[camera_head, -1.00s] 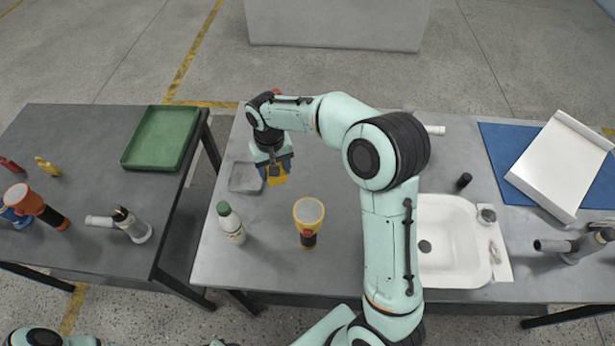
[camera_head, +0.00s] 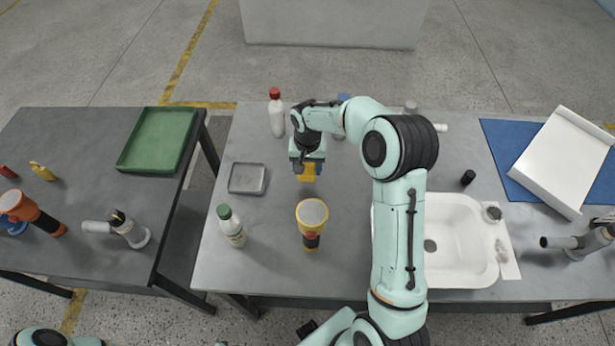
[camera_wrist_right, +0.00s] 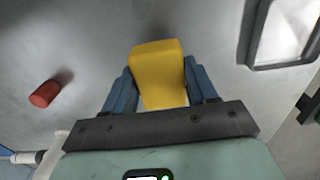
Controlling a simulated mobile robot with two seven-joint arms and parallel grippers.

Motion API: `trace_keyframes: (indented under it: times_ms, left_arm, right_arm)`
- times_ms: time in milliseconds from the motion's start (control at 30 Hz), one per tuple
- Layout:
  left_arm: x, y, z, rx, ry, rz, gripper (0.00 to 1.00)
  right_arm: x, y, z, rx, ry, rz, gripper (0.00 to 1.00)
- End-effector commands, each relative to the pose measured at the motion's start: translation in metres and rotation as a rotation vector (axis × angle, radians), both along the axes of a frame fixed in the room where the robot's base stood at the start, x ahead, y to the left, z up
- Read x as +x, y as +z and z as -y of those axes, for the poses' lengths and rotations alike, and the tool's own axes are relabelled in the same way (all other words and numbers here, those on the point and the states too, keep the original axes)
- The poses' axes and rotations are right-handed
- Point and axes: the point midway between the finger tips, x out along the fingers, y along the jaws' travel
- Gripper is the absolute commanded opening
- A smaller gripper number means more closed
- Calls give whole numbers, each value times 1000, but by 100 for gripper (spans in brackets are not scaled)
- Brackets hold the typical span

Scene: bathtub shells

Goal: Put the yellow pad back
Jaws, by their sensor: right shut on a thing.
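The yellow pad (camera_head: 307,174) is held in my right gripper (camera_head: 306,165) over the middle of the right-hand table. In the right wrist view the yellow pad (camera_wrist_right: 158,72) sits between the two blue fingers of the right gripper (camera_wrist_right: 160,85), which are shut on it. A small grey tray (camera_head: 248,191) lies empty on the table, left of the gripper. Part of a tray rim (camera_wrist_right: 282,65) shows at the upper right of the wrist view. My left gripper is out of view.
A red-capped bottle (camera_head: 277,117) stands behind and left of the gripper. A green-capped bottle (camera_head: 233,232) and a yellow flashlight (camera_head: 311,225) stand nearer the front. A white sink (camera_head: 455,230) is to the right. A green tray (camera_head: 158,140) lies on the left table.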

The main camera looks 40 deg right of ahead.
Motion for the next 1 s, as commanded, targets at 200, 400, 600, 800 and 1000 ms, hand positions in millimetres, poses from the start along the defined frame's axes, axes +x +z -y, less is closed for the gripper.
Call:
trace_keyframes:
  times_ms: [200,400,600,800,1000]
  left_arm:
    - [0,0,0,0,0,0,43]
    - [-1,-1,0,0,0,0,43]
    - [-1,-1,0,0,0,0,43]
    - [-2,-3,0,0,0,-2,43]
    - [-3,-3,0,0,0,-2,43]
  right_arm:
    - [0,-16,0,0,0,0,28]
    - [0,-46,0,0,0,-3,28]
    - [0,-53,0,-1,0,1,28]
    - [0,-55,0,-1,0,1,28]
    - [0,-56,0,-1,0,1,82]
